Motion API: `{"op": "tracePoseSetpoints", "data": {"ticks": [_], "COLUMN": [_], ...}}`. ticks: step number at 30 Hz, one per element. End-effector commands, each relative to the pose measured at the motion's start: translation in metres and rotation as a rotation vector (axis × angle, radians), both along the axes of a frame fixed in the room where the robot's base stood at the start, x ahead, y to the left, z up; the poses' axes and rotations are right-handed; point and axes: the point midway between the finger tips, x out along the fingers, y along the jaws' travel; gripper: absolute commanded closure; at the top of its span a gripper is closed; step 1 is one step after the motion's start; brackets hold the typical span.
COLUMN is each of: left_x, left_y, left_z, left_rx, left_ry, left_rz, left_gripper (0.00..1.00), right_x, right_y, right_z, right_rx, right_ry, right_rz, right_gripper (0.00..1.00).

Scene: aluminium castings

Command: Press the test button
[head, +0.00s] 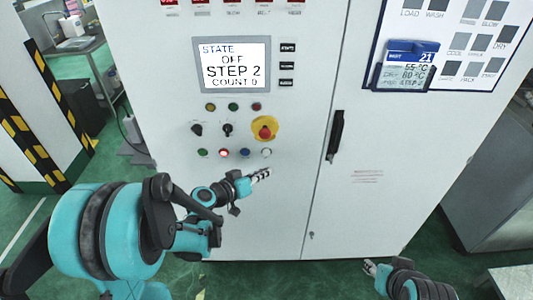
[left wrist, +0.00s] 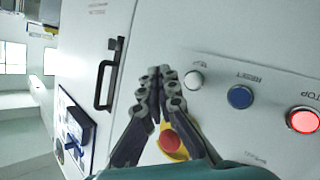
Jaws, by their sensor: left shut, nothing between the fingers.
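A row of push buttons sits low on the cabinet panel: green (head: 202,153), lit red (head: 224,153), blue (head: 245,152) and white (head: 266,152). In the left wrist view the blue button (left wrist: 240,97) reads RESET and the lit red one (left wrist: 303,120) reads STOP. The white button (left wrist: 194,80) has a label too small to read, so I cannot confirm it is the test button. My left gripper (head: 264,174) is shut and empty, just below the white button in the head view. In the left wrist view its fingertips (left wrist: 161,78) lie beside that button. My right gripper (head: 370,268) is low; its jaw state is unclear.
A yellow-backed red emergency stop (head: 264,130) sits just above the white button. Rotary switches (head: 227,130) are left of it. The screen (head: 232,64) reads STATE OFF, STEP 2, COUNT 0. A black door handle (head: 336,135) sticks out to the right.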

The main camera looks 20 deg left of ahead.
Motion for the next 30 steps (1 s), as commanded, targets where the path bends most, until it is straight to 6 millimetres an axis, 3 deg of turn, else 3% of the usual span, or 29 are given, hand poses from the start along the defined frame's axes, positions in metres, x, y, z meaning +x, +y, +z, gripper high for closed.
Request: {"op": "tracePoseSetpoints", "data": {"ticks": [6,12,30], "left_x": [0.03,0.047,0.053], "left_y": [0.009,0.013,0.015], "left_z": [0.0,-0.001,0.0], "left_rx": [0.0,0.0,0.0], "left_ry": [0.0,0.0,0.0], "left_rz": [0.0,0.0,0.0], "left_gripper": [1.0,1.0,1.0], "right_x": [0.0,0.0,0.0], "right_y": [0.0,0.0,0.0], "right_z": [0.002,-0.001,-0.001], "right_rx": [0.0,0.0,0.0], "right_ry": [0.0,0.0,0.0], "right_rz": [0.0,0.0,0.0], "right_gripper": [0.6,0.6,0.6]}}
